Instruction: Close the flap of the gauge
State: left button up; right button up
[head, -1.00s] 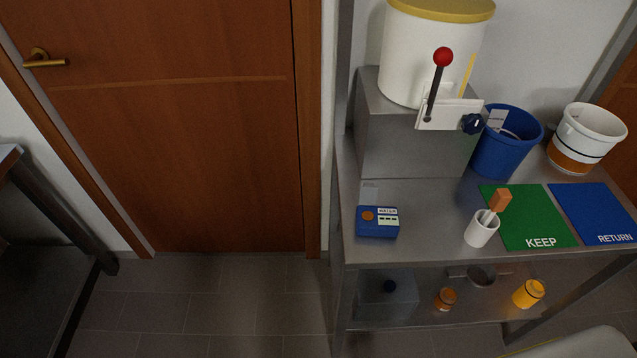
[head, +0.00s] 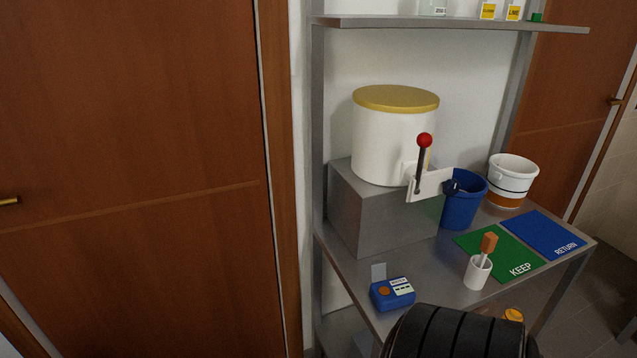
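The gauge (head: 392,294) is a small blue box with an orange round button and a pale label, on the left front part of the metal bench. Its flap (head: 378,272) is a thin grey, see-through plate standing up at the back edge of the box, so it is open. A dark ridged part of my own body shows at the bottom, close to the gauge's right in the picture. Neither gripper is in view.
The metal bench (head: 349,268) also holds a white cup (head: 478,272) with a brown-handled tool, a green KEEP mat (head: 500,256), a blue RETURN mat (head: 545,232), a blue bin (head: 461,208) and a white bucket (head: 512,178). A white tank (head: 385,140) with a red-knobbed lever stands behind on a grey block (head: 380,215).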

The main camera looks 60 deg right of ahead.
aim_at(377, 268)
jog(key=i+j+z, duration=0.45)
jog(key=i+z, duration=0.35)
jog(key=z, duration=0.3)
jog(key=i+z, duration=0.15)
jog(key=z, duration=0.35)
jog(key=i+z, duration=0.2)
jog(key=z, duration=0.25)
jog(key=i+j+z, duration=0.15)
jog(key=z, duration=0.35)
